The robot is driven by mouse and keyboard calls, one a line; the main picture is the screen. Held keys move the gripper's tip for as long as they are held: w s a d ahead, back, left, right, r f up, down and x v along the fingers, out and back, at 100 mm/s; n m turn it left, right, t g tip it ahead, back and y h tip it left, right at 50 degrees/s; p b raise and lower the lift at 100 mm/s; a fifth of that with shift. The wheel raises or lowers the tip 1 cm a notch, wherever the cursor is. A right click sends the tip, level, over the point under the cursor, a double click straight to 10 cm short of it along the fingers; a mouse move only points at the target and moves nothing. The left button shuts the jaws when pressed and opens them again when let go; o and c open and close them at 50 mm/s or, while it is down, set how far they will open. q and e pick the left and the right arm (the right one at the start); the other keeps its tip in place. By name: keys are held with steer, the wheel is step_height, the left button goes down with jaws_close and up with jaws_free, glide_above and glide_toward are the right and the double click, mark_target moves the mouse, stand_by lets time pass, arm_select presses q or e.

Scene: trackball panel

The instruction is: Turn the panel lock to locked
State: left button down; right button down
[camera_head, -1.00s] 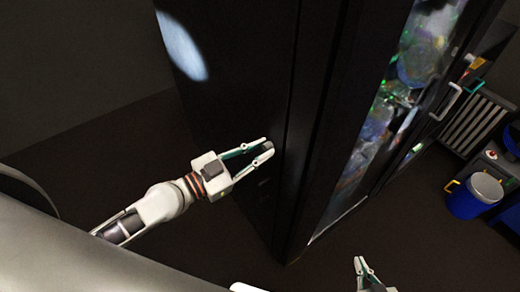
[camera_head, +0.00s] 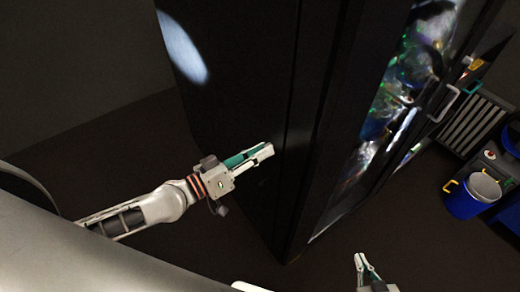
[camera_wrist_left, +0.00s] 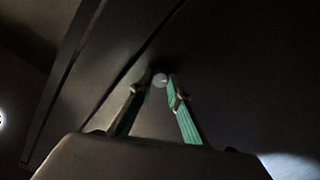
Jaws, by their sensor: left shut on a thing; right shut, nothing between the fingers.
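The tall dark panel (camera_head: 235,80) fills the middle of the head view. My left gripper (camera_head: 268,152) reaches its side face near the front edge. In the left wrist view my left gripper (camera_wrist_left: 160,80) has its fingers on either side of a small round pale lock (camera_wrist_left: 160,79) on the dark face and is shut on it. The fingers hide the lock in the head view, and its marking cannot be read. My right gripper (camera_head: 362,256) is low in the head view, shut and empty, away from the panel.
A glossy front with colourful reflections (camera_head: 400,85) and pale handles (camera_head: 446,104) adjoins the panel on the right. A blue bucket (camera_head: 463,204) stands on the right beside a grey slatted unit (camera_head: 478,125). The dark floor (camera_head: 120,150) left of the panel looks clear.

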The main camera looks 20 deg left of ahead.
arm_select(q)
steer(key=n+p, duration=0.1)
steer(key=n, duration=0.7)
steer(key=shift+w+a+r+n, duration=0.1)
steer(key=shift+n, duration=0.3)
stand_by(0.4)
steer(key=c, duration=1.9)
jaws_free()
